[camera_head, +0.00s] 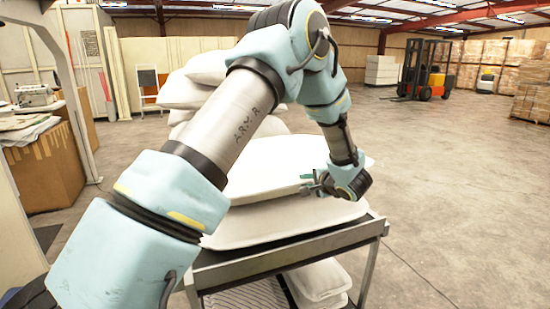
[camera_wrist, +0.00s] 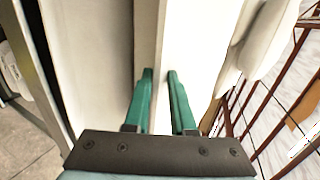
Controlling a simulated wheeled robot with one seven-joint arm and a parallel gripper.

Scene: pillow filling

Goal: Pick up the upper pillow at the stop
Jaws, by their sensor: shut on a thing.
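The upper pillow (camera_head: 262,172) is white and lies above a second white pillow (camera_head: 285,222) on a metal cart (camera_head: 300,253). My gripper (camera_head: 309,184) is at the upper pillow's near edge, right of its middle, with green fingers. In the wrist view, the fingers of my gripper (camera_wrist: 160,74) stand on either side of a thin white edge of the upper pillow (camera_wrist: 194,35) and are shut on it. My arm hides part of the pillows' left side. Whether the upper pillow is lifted clear of the lower one cannot be told.
More white pillows (camera_head: 208,66) are piled behind the cart, partly hidden by my arm. A cardboard box (camera_head: 48,172) stands at left. A forklift (camera_head: 427,78) is far off. The floor at right is mostly clear.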

